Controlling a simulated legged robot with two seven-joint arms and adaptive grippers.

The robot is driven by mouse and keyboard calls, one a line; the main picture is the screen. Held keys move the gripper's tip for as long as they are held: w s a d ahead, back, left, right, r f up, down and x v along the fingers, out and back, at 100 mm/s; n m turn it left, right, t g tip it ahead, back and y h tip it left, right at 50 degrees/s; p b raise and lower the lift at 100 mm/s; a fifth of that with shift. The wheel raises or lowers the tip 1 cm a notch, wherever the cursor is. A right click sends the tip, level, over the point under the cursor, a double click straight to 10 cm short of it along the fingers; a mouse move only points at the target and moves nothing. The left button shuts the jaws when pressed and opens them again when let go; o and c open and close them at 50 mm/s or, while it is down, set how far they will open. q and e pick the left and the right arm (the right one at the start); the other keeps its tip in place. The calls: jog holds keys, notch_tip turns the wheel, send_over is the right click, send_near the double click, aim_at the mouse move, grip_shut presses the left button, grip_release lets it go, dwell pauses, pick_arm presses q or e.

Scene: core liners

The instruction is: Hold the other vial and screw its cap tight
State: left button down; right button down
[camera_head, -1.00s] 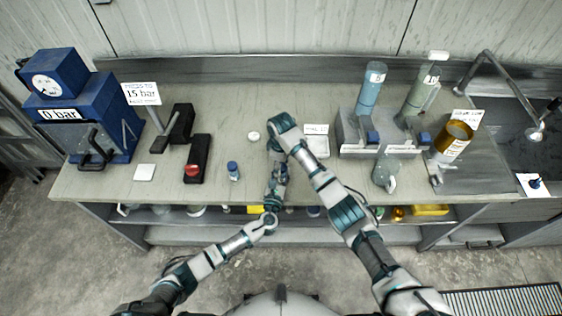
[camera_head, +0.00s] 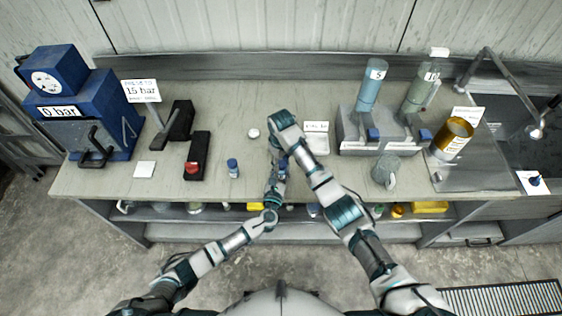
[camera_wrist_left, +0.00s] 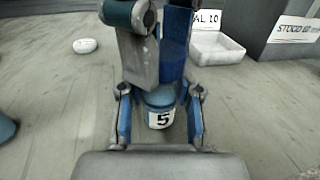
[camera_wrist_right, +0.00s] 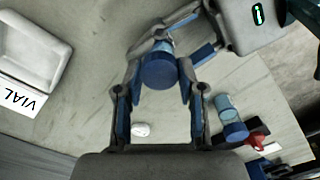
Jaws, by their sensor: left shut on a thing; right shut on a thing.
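The vial in hand has a white label reading 5 (camera_wrist_left: 162,119) and stands upright between the fingers of my left gripper (camera_wrist_left: 161,100), which is shut on it. Its blue cap (camera_wrist_right: 159,72) sits on top, between the fingers of my right gripper (camera_wrist_right: 160,82), which is shut on it from above. In the head view both grippers meet at mid-bench and my right arm hides most of the vial. The cap's thread is hidden, so I cannot tell how tight it is. Another blue-capped vial (camera_head: 233,168) stands on the bench to the left; the right wrist view also shows it (camera_wrist_right: 231,118).
A white round object (camera_head: 253,134) lies behind the grippers. A labelled white tray (camera_head: 318,146) is just right of them. A black stand with a red part (camera_head: 197,158) and a blue press (camera_head: 85,115) are left. A dispenser rack (camera_head: 350,140) and mug (camera_head: 385,170) are right.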

jog(key=c, duration=0.6)
grip_release()
notch_tip(320, 180, up, 12)
jog(key=shift+w+f, duration=0.1)
pick_arm(q)
jog(key=c, duration=0.7)
grip_release()
jog(key=shift+s, duration=0.1)
